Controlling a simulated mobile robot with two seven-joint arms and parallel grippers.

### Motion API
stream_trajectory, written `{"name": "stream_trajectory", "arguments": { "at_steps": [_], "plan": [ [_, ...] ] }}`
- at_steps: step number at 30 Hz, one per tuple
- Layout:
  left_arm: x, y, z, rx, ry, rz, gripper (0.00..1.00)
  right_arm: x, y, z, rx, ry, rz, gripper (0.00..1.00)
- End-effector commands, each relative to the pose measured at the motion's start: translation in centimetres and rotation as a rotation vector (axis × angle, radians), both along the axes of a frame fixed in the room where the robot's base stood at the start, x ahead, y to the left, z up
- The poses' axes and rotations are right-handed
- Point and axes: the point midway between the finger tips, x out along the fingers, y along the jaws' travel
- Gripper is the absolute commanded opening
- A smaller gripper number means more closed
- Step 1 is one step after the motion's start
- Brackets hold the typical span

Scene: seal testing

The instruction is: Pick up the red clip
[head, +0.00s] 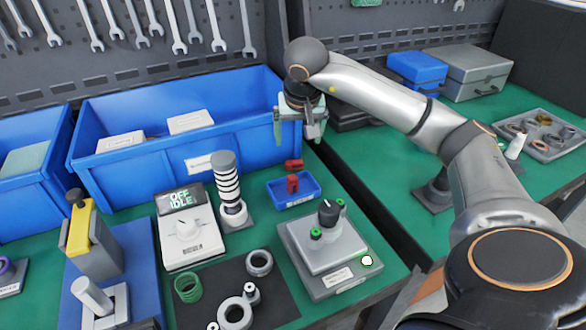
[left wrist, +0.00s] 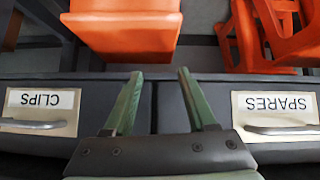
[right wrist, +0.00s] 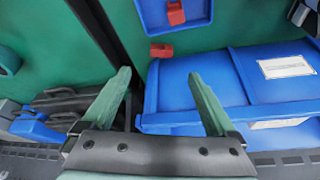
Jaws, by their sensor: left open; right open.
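One red clip (head: 293,165) lies on the green bench just behind a small blue tray (head: 311,187). A second red clip (head: 292,184) is in that tray. In the right wrist view, the loose clip (right wrist: 161,50) lies outside the tray, ahead of the fingertips, and the other clip (right wrist: 176,12) is inside it. My right gripper (head: 300,130) is open and empty, above the bench beside the large blue bin, apart from both clips. My left gripper (left wrist: 160,73) is open and empty in front of drawers labelled CLIPS and SPARES; it is not in the head view.
The large blue bin (head: 245,137) stands left of my right gripper. A striped cylinder (head: 228,180) stands left of the tray. A grey fixture with a black knob (head: 328,211) is in front of the tray. A drawer handle (left wrist: 36,125) and orange containers (left wrist: 125,35) are near my left gripper.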

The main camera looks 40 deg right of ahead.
Motion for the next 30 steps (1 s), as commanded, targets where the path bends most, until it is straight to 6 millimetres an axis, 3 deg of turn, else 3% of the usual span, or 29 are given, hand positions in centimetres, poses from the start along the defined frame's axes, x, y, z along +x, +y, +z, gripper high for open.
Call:
{"name": "stream_trajectory", "arguments": {
  "at_steps": [3, 9, 14, 24, 30],
  "plan": [
    [0.0, 0.0, -0.3, -0.001, -0.002, 0.000, 0.57, 0.6, -0.5, -2.3, 0.000, 0.005, -0.001, 0.93],
    [0.0, 0.1, -0.6, 0.000, -0.003, 0.001, 0.57, 1.6, -1.2, -5.1, 0.000, 0.004, -0.001, 0.93],
    [0.0, 0.1, -0.6, 0.000, -0.004, 0.002, 0.57, 2.0, -1.4, -6.0, 0.000, 0.002, 0.001, 0.93],
    [-0.1, 0.2, -1.2, 0.003, -0.003, 0.002, 0.57, 3.8, -2.3, -10.1, 0.000, 0.001, 0.000, 0.93],
    [-0.1, 0.3, -1.1, 0.003, -0.003, 0.003, 0.57, 3.9, -2.5, -10.4, -0.001, 0.001, 0.001, 0.93]
  ]
}}
